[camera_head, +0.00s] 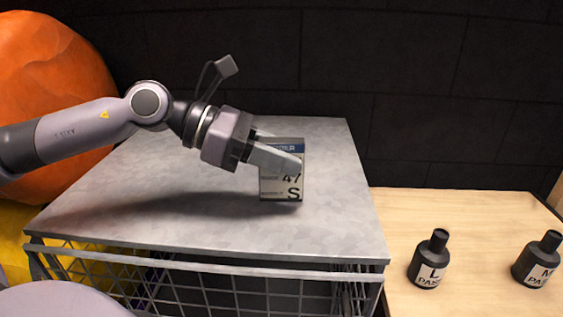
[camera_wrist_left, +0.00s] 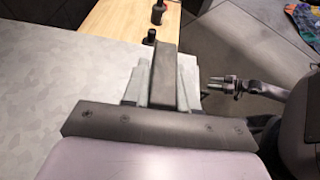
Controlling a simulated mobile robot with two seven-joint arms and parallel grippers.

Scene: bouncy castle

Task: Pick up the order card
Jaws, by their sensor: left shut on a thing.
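My left gripper (camera_head: 284,153) comes in from the left and is shut on the card's upper part. One finger crosses the card's front and hides some print. In the left wrist view the card cannot be made out clearly behind the gripper. My right gripper (camera_wrist_left: 229,84) shows small at the right there; its jaws are too small to judge.
The grey metal top (camera_head: 130,200) sits on a wire cage (camera_head: 210,290) and is otherwise bare. A wooden table (camera_head: 470,210) at the right holds a black bottle marked L (camera_head: 430,262) and one marked M (camera_head: 537,262). A dark wall is behind; an orange rounded shape (camera_head: 45,110) is at left.

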